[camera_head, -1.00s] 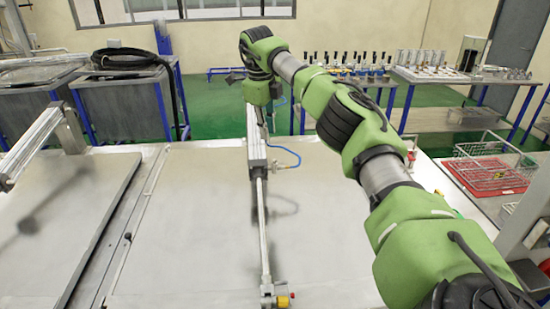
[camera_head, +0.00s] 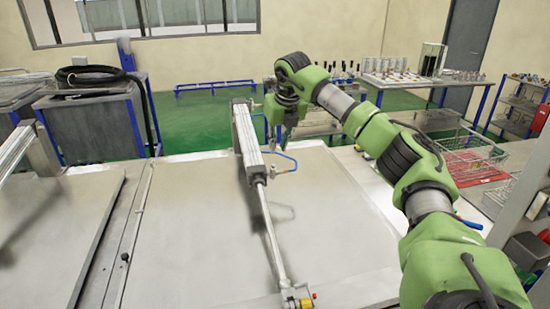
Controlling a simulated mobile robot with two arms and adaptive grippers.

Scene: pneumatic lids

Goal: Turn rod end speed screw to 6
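A pneumatic cylinder (camera_head: 247,140) lies over the metal lid, with its long rod (camera_head: 270,230) running toward the front. A blue hose (camera_head: 283,155) and small fittings (camera_head: 275,169) show at the cylinder's rod end; the speed screw and any numbers are too small to make out. My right gripper (camera_head: 281,130) points down just right of the cylinder, behind the rod-end fittings. It is small and dark, so its opening cannot be told. My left gripper is not in view.
The broad metal lid (camera_head: 340,225) is mostly bare. Another lid (camera_head: 60,220) with its own cylinder (camera_head: 15,147) is at left. A wire basket (camera_head: 470,155) is at right. Tables with parts (camera_head: 420,80) stand behind.

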